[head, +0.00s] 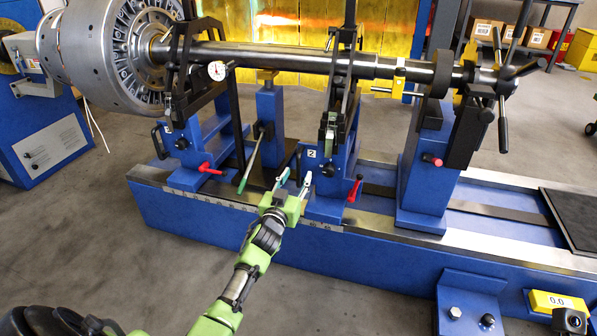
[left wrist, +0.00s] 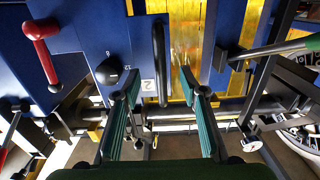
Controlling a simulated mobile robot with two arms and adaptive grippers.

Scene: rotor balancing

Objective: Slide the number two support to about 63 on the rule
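The number two support (head: 330,188) is a blue block with a "2" label, standing on the machine bed (head: 380,262) under the long shaft. The label (left wrist: 148,87) also shows in the left wrist view. The support carries a black bar handle (left wrist: 160,62), a black knob (left wrist: 110,71) and a red lever (head: 354,189). My left gripper (head: 293,181) is open in front of the support's left side. In the left wrist view its green fingers (left wrist: 160,78) are apart, with the handle between the tips. The rule (head: 235,207) runs along the bed's front edge; its numbers are unreadable. My right gripper is not in view.
Another blue support (head: 192,150) with a red lever stands left, beside the large rotor (head: 95,45). A green-handled lever (head: 249,165) leans between the supports. A blue end stand (head: 425,180) stands right. The shaft (head: 290,58) crosses above.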

